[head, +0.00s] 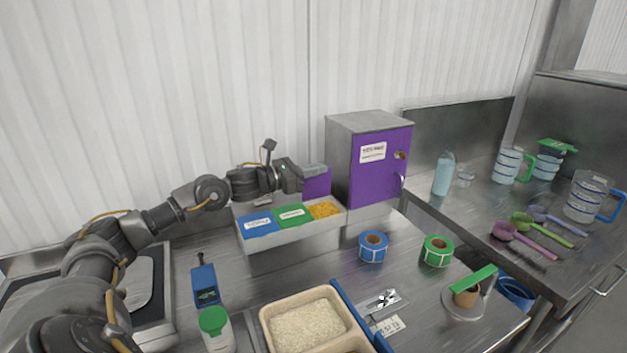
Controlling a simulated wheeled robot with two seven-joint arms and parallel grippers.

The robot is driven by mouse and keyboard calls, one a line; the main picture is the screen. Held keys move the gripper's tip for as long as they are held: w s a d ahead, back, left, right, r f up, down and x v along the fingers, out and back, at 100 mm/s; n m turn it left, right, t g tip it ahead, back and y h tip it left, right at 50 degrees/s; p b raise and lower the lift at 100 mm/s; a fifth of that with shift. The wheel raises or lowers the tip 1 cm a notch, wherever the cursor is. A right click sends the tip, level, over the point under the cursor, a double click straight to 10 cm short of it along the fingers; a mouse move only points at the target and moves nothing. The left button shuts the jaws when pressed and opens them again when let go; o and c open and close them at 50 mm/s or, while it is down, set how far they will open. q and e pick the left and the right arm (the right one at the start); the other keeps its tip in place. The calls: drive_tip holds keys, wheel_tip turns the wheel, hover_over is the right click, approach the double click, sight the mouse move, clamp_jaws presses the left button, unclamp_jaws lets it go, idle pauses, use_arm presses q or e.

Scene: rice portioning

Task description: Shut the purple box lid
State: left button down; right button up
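A pale three-part box (290,237) stands at the back of the steel table, below the wall. Its blue lid (258,224) and green lid (293,215) lie flat. The right compartment is uncovered and shows yellow-orange food (324,210). The purple lid (317,184) stands upright behind that compartment. My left gripper (312,170) reaches in from the left, with its fingers at the purple lid's upper edge. I cannot tell whether they touch it or how far apart they are. My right gripper is out of view.
A steel cabinet with a purple door (379,167) stands just right of the box. Blue (373,246) and green (438,251) label rolls lie in front. A rice container (308,327), a green-capped bottle (215,330) and a blue handheld device (205,285) are nearer. Bare table lies between.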

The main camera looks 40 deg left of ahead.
use_arm(q)
drive_tip(key=shift+s+d+m+b, duration=0.1)
drive_tip(key=shift+d+m+b, duration=0.1)
drive_tip(key=shift+m+b, duration=0.15)
drive_tip(key=c, duration=1.6)
unclamp_jaws()
drive_tip(key=shift+c, duration=0.2)
